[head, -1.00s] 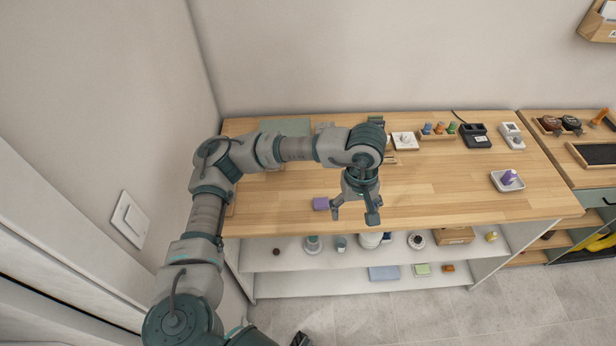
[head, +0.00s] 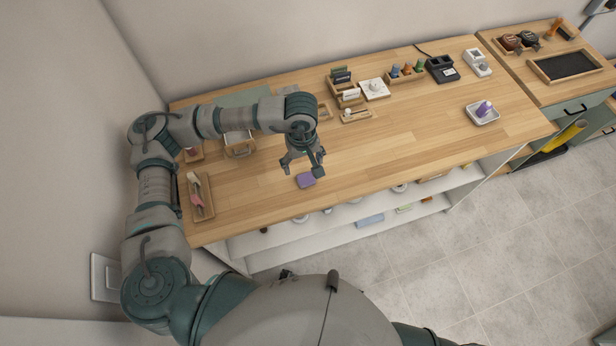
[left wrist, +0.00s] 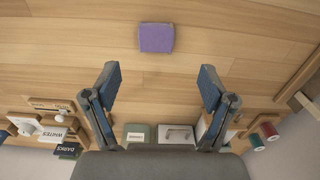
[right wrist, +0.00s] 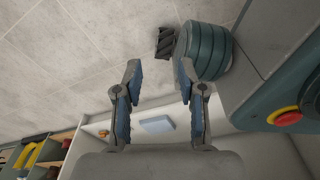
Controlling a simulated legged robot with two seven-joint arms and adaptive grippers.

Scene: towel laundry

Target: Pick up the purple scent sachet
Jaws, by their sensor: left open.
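The purple scent sachet (head: 306,180) lies flat on the wooden tabletop near its front edge. In the left wrist view the sachet (left wrist: 157,38) is a small purple square ahead of the fingertips, midway between them. My left gripper (head: 303,170) points down above the table beside the sachet, open and empty. Its two spread fingers (left wrist: 157,85) show in the left wrist view, with bare wood between them. My right gripper (right wrist: 157,85) shows only in its own wrist view. It is open and empty, away from the tabletop, with the floor and low shelf behind it.
A small tray (head: 205,208) with a pink item lies at the table's left end. Label holders (head: 341,80) and spools stand along the back. A white dish (head: 482,117) with a purple item sits at right. The table's middle is clear.

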